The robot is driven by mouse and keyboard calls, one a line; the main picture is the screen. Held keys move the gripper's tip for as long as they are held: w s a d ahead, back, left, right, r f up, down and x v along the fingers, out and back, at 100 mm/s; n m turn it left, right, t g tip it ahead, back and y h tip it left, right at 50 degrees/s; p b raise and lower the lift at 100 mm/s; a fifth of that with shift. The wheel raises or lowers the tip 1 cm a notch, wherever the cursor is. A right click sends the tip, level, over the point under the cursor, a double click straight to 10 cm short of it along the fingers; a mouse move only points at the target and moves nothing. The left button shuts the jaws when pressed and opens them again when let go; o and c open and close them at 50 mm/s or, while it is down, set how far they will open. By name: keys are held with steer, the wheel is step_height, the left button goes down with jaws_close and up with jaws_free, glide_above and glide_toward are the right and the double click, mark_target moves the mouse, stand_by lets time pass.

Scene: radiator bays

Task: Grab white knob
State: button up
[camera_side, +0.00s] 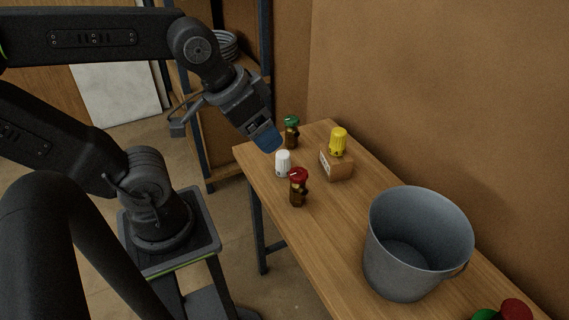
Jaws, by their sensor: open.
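The white knob (283,163) stands upright on the wooden table, near its left edge. My gripper (268,140) comes down from the upper left, its blue fingertips just above and slightly left of the white knob. The gripper is open, with nothing visible in it. From this angle I cannot tell whether the fingertips touch the knob; a small gap seems to show between them.
A red-topped brown valve (298,188) stands close in front of the knob, and a green-topped one (291,132) behind. A yellow knob (338,141) sits on a wooden block (337,165). A grey bucket (399,275) stands at right on the table (311,245).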

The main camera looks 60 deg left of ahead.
steer(key=n+g, duration=0.6)
steer(key=n, duration=0.1)
glide_above(283, 153)
step_height(283, 153, down, 14)
step_height(283, 153, down, 8)
steer(key=shift+s+f, duration=0.15)
steer(key=f, duration=0.5)
steer(key=shift+w, duration=0.2)
steer(key=c, duration=1)
